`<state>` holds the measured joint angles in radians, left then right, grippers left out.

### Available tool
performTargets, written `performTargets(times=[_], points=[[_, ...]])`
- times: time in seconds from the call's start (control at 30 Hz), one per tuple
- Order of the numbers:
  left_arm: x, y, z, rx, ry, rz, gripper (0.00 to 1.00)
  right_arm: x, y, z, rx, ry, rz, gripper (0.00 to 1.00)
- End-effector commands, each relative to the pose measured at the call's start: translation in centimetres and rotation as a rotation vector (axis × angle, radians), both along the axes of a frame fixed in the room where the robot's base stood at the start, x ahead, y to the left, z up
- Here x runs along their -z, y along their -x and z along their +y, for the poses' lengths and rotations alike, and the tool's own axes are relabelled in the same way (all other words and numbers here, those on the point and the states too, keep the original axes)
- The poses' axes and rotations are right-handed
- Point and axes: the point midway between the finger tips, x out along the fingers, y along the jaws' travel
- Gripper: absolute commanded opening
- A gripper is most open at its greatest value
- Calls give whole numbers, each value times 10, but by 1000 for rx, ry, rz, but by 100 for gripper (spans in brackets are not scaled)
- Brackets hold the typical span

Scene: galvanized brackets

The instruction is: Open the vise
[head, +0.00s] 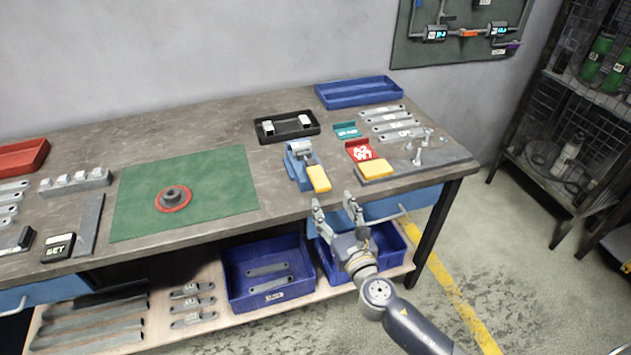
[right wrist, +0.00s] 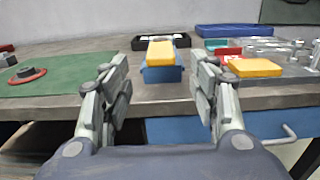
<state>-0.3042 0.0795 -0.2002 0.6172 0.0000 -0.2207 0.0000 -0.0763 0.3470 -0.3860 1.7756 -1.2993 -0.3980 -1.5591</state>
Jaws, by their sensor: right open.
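The small blue vise (head: 299,166) stands near the front edge of the workbench, right of the green mat, with a yellow handle (head: 318,179) on its near side. In the right wrist view the yellow handle (right wrist: 160,52) sits above the blue body (right wrist: 160,74), centred between my fingers. My right gripper (head: 333,202) is open and empty, in front of the bench edge and short of the handle; it also shows in the right wrist view (right wrist: 161,85). I cannot tell how far apart the vise jaws are. My left gripper is not in view.
On the workbench (head: 240,140), a second yellow block (head: 376,169) and a red tray (head: 361,150) lie right of the vise. A black tray (head: 287,126) is behind it. The green mat (head: 225,180) carries a round red-rimmed part (head: 174,198). A drawer handle (head: 382,216) juts out below the edge.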

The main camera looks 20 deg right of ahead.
Motion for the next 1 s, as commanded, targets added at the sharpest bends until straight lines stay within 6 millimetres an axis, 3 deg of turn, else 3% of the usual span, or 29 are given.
performTargets(times=[0.27,0.6,1.0], points=[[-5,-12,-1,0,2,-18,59,-1,-42,1,2,-4,0,55],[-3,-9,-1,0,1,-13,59,2,-92,2,2,-5,3,55],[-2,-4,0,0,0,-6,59,1,-104,3,1,-7,4,55]])
